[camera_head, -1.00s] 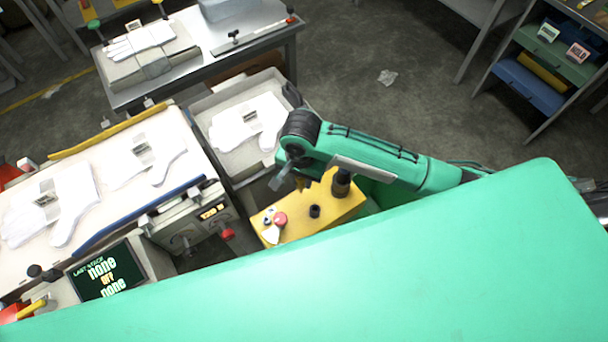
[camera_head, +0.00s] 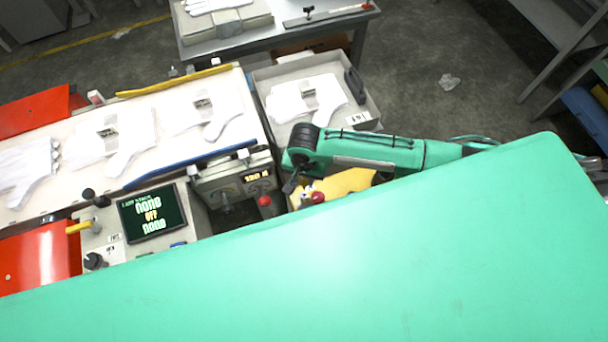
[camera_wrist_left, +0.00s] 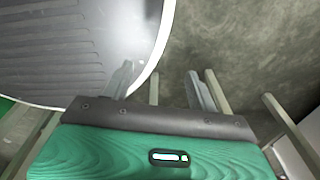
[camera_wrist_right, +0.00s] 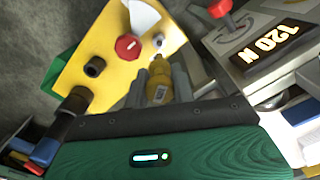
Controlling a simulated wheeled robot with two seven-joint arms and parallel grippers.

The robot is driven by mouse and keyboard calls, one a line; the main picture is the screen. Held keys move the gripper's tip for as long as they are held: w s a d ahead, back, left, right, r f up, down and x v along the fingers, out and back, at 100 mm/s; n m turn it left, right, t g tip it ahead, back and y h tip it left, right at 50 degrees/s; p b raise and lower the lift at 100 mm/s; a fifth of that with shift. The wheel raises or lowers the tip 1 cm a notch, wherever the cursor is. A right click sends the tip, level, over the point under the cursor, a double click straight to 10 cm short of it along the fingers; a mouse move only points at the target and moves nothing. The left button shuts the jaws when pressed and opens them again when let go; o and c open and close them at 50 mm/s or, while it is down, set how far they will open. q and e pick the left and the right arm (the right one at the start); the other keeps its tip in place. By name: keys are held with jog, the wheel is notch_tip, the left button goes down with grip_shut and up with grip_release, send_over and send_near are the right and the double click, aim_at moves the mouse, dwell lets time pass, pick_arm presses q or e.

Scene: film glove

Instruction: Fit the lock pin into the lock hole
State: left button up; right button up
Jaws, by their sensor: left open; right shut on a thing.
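My right gripper (camera_head: 290,187) is at the left end of the yellow box (camera_head: 347,182) in the head view. In the right wrist view the right gripper (camera_wrist_right: 160,88) is shut on a yellow pin-like piece (camera_wrist_right: 159,75), which I take as the lock pin. Its narrow end points toward the yellow box (camera_wrist_right: 95,55). Black cylindrical fittings show on the box, but I cannot tell which opening is the lock hole. My left gripper (camera_wrist_left: 162,92) is open and empty in the left wrist view; it is not visible in the head view.
A red knob (camera_wrist_right: 129,46) and a white wedge (camera_wrist_right: 142,14) are on the box. Beside it stands a grey unit with a lit display (camera_wrist_right: 276,41). A tray with a white glove (camera_head: 305,95) lies behind. A large green surface covers the head view's foreground.

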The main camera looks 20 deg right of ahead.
jog(key=shift+r+p, duration=0.1)
jog(key=shift+p, duration=0.55)
jog(key=shift+f+b, duration=0.4)
jog(key=shift+f, duration=0.3)
jog(key=shift+f+b, duration=0.5)
jog(key=shift+f, duration=1.25)
pick_arm(q)
jog(key=shift+s+a+f, duration=0.1)
jog(key=shift+s+f, duration=0.25)
jog(key=shift+s, duration=0.1)
pick_arm(e)
jog(key=shift+f, duration=0.95)
pick_arm(q)
jog(key=shift+f+b, duration=0.3)
jog(key=shift+b, duration=0.15)
pick_arm(e)
jog(key=shift+f, duration=0.8)
